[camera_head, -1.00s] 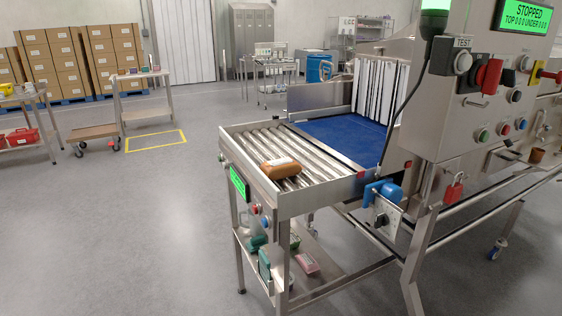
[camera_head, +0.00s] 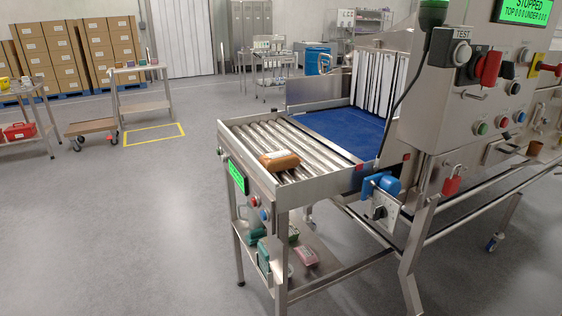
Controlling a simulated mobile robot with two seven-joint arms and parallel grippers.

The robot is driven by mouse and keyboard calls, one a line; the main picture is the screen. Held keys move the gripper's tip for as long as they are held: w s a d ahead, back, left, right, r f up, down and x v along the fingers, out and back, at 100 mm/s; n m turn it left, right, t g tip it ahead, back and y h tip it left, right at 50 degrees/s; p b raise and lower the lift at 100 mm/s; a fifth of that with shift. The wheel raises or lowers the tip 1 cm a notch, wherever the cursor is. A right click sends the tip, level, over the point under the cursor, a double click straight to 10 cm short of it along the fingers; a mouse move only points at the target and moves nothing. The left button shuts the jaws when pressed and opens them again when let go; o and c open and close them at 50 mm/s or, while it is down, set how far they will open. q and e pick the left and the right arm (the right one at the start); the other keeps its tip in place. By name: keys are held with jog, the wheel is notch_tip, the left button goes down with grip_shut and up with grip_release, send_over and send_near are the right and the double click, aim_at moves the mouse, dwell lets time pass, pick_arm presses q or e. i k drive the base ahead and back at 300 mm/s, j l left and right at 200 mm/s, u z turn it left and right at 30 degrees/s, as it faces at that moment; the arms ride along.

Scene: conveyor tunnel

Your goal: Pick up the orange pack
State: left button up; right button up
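The orange pack (camera_head: 281,160) is an orange-brown block with a paler patch on top. It lies on the metal rollers of the roller table (camera_head: 234,130), near the table's front edge. Nothing covers it. Neither of my grippers shows in the head view.
A blue belt (camera_head: 345,133) with white strip curtains (camera_head: 374,84) adjoins the rollers. The machine's control panel (camera_head: 490,95) stands at right. A lower shelf (camera_head: 318,260) holds several small packs. Open grey floor (camera_head: 130,220) lies to the left. Carts and stacked boxes stand behind.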

aim_at(279, 160)
jog(key=j+z, duration=0.1)
jog(key=z, duration=0.25)
jog(key=i+j+z, duration=0.1)
jog(key=z, duration=0.3)
jog(key=i+j+z, duration=0.1)
jog(key=j+z, duration=0.4)
jog(key=j, duration=0.45)
jog(key=k+j+z, duration=0.1)
jog(key=j+z, duration=0.2)
jog(key=j, duration=1.55)
